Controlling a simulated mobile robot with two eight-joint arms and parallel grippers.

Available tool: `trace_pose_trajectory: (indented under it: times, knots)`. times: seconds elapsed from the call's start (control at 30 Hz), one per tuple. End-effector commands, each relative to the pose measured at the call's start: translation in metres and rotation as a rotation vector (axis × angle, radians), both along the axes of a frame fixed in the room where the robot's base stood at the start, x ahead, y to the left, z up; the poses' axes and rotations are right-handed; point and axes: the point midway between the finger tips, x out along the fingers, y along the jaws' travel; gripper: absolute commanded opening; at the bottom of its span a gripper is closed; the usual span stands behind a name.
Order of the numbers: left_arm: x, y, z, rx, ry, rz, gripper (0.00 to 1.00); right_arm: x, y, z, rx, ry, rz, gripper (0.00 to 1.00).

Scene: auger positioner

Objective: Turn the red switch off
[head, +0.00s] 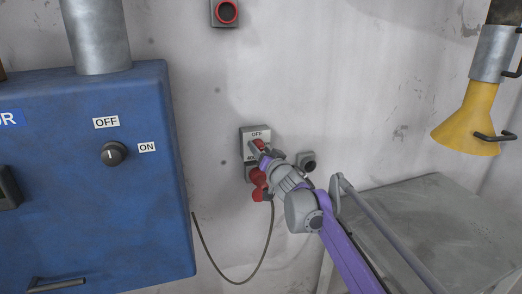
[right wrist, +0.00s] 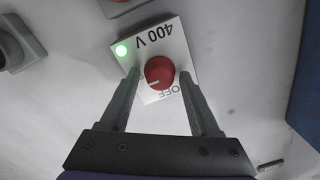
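The red switch (right wrist: 159,70) is a round knob on a light plate with the labels "OFF" and "400 V" in the right wrist view. A pale mark on the knob points to the left there. A green light (right wrist: 121,50) glows on the plate. In the head view, the switch plate (head: 256,133) is on the wall, with the red knob mostly hidden by my gripper. My right gripper (right wrist: 160,80) is open, with its fingers on either side of the knob and gaps showing. It also shows in the head view (head: 261,155). My left gripper is not in view.
A red plug (head: 258,186) with a hanging cable is just below the switch. A grey socket (head: 307,161) is to the right. A blue cabinet (head: 70,200) with a black knob (head: 113,154) stands left. A grey table (head: 450,225) and yellow funnel (head: 466,118) are right.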

Motion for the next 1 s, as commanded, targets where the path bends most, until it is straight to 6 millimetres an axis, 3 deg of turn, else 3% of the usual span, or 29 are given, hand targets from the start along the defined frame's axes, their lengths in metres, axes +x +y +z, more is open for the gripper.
trace_pose_trajectory:
  times: [0.03, 0.33, 0.67, 1.0]
  knots:
    - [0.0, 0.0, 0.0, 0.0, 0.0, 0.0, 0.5, -0.0001, 0.0, 0.0, 0.0, 0.0, 0.0, 0.52]
    - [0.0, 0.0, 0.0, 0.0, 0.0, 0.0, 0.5, -0.0002, 0.0001, 0.0002, 0.0, 0.0, 0.0, 0.0]
    - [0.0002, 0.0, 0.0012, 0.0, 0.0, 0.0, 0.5, -0.0002, 0.0002, 0.0006, -0.028, -0.009, 0.0, 0.0]
    - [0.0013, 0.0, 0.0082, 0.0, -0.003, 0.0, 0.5, 0.0, 0.0006, 0.0017, -0.223, -0.074, 0.001, 0.0]
